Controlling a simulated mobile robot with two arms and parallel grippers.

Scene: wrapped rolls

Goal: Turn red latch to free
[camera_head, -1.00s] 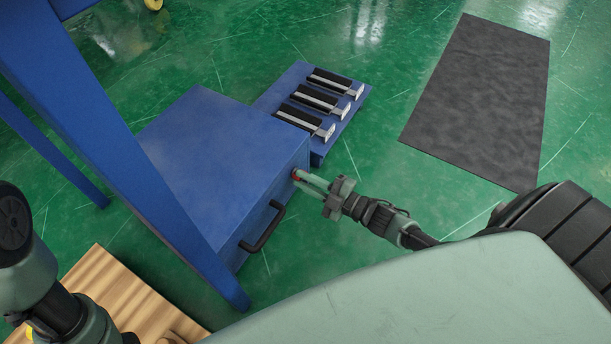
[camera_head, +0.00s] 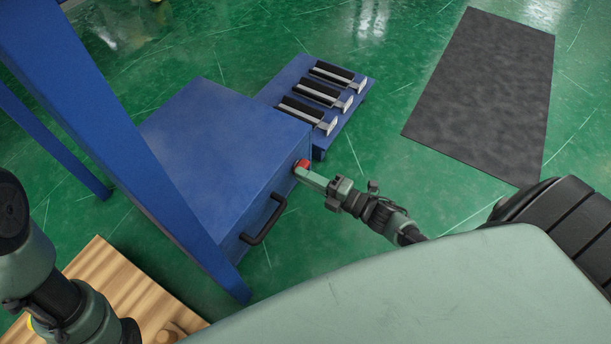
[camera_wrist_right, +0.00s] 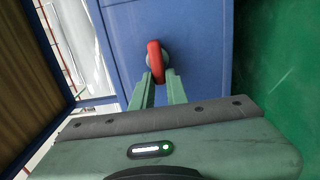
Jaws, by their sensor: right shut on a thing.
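The red latch (camera_head: 302,164) is on the side face of a blue cabinet (camera_head: 224,138), near its upper right corner. In the right wrist view the latch (camera_wrist_right: 156,62) is a red bar in front of a round grey base, slightly tilted from upright. My right gripper (camera_head: 303,172) is at the latch, shut on it. In the wrist view its two fingertips (camera_wrist_right: 160,77) are on either side of the lower part of the latch. A black handle (camera_head: 264,220) is on the same face. My left arm shows at the left edge; its gripper is out of view.
A blue rack (camera_head: 345,123) with several black-and-silver pieces stands behind the cabinet. A blue frame leg (camera_head: 150,180) crosses in front of the cabinet at left. A wooden surface (camera_head: 97,268) is at lower left. A dark mat (camera_head: 485,95) lies on the open green floor.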

